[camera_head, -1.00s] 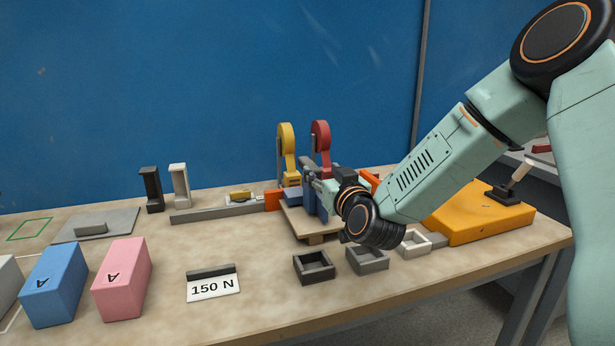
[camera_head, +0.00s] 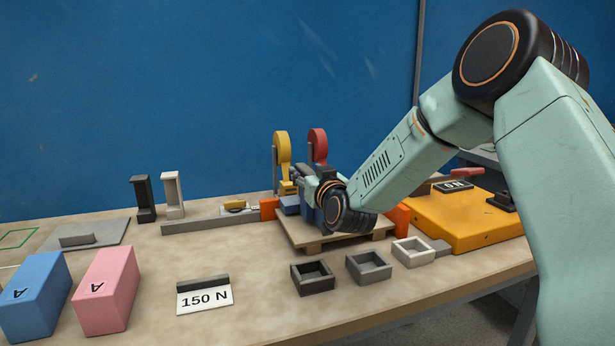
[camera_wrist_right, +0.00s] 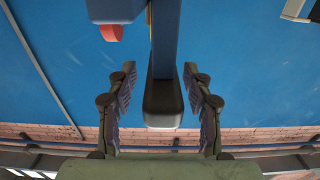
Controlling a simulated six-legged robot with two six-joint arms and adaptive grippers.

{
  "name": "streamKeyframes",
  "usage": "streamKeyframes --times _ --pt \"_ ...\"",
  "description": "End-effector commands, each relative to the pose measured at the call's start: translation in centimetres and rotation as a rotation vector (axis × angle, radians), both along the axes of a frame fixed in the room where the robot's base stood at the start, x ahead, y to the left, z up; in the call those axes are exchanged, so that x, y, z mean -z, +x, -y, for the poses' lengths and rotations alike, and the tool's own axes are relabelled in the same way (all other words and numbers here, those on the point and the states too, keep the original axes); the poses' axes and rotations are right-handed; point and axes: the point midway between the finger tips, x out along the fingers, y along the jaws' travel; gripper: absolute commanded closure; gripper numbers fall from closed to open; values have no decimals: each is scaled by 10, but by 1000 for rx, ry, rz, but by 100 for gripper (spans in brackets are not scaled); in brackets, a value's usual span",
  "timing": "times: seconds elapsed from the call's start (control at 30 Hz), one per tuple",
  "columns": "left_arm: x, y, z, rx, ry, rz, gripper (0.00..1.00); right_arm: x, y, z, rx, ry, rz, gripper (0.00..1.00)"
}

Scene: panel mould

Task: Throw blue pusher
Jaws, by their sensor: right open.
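The blue pusher (camera_wrist_right: 165,40) shows in the right wrist view as a blue bar with a dark grey end, between my two open fingers. I see gaps on both sides of it. In the head view, blue parts (camera_head: 308,212) show beside my right gripper (camera_head: 302,174), which hides much of the pusher. In the wrist view, my right gripper (camera_wrist_right: 160,85) has its fingers spread. A yellow pusher (camera_head: 283,148) and a red pusher (camera_head: 318,146) with round tops stand just behind. My left gripper is not in view.
A wooden pallet (camera_head: 314,246) lies under the pushers. Three small open boxes (camera_head: 369,267) stand in front. An orange box (camera_head: 455,228) is at right. Blue (camera_head: 35,296) and pink (camera_head: 106,290) blocks and a 150 N sign (camera_head: 204,297) are at left front.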

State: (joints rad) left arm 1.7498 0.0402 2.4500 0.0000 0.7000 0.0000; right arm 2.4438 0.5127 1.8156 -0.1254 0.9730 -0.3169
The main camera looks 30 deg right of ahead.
Motion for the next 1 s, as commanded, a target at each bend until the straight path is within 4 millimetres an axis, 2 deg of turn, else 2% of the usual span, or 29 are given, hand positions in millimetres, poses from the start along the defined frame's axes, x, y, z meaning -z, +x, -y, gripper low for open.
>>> streamKeyframes --times 0.3,0.9,1.0 --pt "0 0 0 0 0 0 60 0 4 1 0 1 -1 49" --pt "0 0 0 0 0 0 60 0 4 1 0 0 -1 99" --pt "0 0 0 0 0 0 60 0 4 1 0 0 -1 100"
